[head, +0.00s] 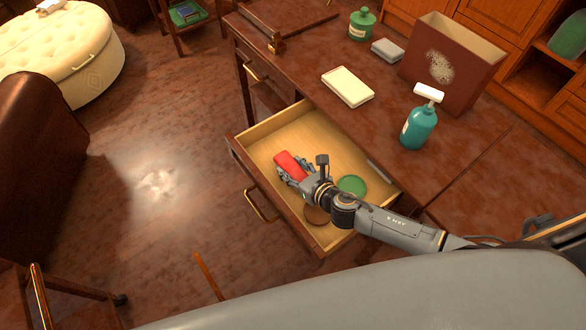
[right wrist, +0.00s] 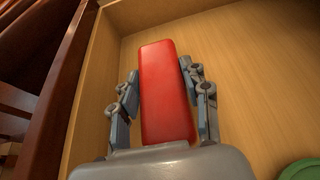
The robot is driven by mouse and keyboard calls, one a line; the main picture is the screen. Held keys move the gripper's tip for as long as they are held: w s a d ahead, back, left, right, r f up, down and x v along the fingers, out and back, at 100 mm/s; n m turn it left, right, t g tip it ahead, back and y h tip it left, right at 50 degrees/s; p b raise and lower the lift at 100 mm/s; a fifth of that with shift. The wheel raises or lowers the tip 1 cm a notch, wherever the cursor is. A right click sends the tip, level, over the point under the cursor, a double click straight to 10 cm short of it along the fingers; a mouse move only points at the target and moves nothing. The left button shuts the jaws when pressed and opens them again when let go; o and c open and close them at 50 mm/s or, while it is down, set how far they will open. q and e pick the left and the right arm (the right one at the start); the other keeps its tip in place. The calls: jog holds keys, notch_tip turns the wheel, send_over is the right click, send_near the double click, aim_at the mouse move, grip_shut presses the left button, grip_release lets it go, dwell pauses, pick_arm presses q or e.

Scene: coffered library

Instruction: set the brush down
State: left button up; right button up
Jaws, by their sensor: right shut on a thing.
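The brush (head: 291,165) shows as a red, rounded block; no bristles are visible. My right gripper (head: 293,173) is inside the open drawer (head: 239,142) of the desk and shut on the brush. In the right wrist view the brush (right wrist: 166,92) stands out lengthwise between the two grey fingers (right wrist: 166,100), one along each long side. Pale wooden drawer floor is behind it. I cannot tell whether the brush touches the drawer floor. My left gripper is not in view.
In the drawer lie a green disc (head: 352,186) and a brown disc (head: 316,215). On the desk (head: 320,55) stand a teal spray bottle (head: 419,128), a cream box (head: 347,87), a grey block (head: 388,50), a green jar (head: 362,24) and a brown bin (head: 466,75). The drawer's back left is clear.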

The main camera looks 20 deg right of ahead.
jog(key=shift+r, duration=0.1)
jog(key=shift+f, duration=0.2)
jog(key=o, duration=1.2)
jog(key=shift+r, duration=0.15)
jog(key=shift+s+d+r, duration=0.1)
jog(key=shift+s+r, duration=0.05)
jog(key=v, duration=1.1)
jog(key=shift+s+r, duration=0.15)
jog(key=shift+s, duration=0.1)
